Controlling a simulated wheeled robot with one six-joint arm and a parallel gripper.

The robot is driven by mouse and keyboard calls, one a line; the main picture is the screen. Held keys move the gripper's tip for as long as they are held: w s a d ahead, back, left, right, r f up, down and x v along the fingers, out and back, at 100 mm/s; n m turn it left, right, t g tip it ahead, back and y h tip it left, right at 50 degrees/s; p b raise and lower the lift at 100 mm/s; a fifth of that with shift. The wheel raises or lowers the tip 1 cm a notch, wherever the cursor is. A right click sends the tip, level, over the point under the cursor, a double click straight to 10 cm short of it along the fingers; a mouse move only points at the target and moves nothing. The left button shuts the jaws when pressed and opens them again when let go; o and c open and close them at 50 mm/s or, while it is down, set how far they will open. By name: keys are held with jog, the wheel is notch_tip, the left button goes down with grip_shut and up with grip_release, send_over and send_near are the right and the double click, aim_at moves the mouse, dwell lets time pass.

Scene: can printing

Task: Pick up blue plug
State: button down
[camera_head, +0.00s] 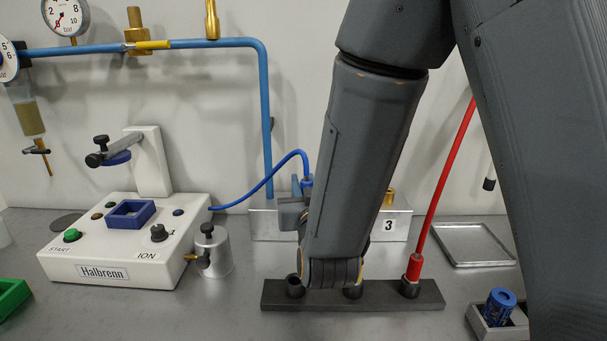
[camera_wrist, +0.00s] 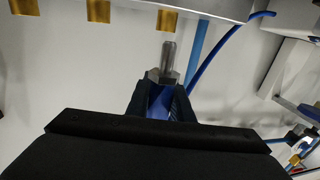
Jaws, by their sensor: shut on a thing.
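The blue plug (camera_head: 307,182) is between the fingers of my gripper (camera_head: 297,208), in front of the grey manifold block (camera_head: 399,222). A blue hose (camera_head: 262,184) runs from the plug to the left. In the wrist view my gripper (camera_wrist: 161,97) is shut on the blue plug (camera_wrist: 159,103). Its bare metal tip (camera_wrist: 168,57) sticks out beyond the fingers, apart from the brass ports (camera_wrist: 167,20) on the manifold block. My arm hides much of the manifold block in the head view.
A dark holder strip (camera_head: 430,297) lies below my arm; a red plug (camera_head: 412,268) stands in its right socket, and its left socket (camera_head: 295,286) is empty. The Halbrenn machine (camera_head: 120,240) and a metal cylinder (camera_head: 214,250) stand left. A tray (camera_head: 470,246) lies right.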

aim_at(307, 181)
jog(key=p, duration=0.1)
jog(key=s+p, duration=0.1)
jog(key=p, duration=0.1)
jog(key=shift+s+d+r, duration=0.15)
jog(key=shift+s+r, duration=0.05)
jog(key=shift+s, duration=0.1)
jog(key=s+p, duration=0.1)
jog(key=p, duration=0.1)
jog(key=s+p, duration=0.1)
jog(key=shift+s+d+f+p, duration=0.15)
jog(key=shift+s+p, duration=0.1)
jog(key=shift+p, duration=0.15)
jog(key=shift+r+p, duration=1.75)
jog(key=shift+r, duration=0.75)
jog(key=shift+f, duration=0.1)
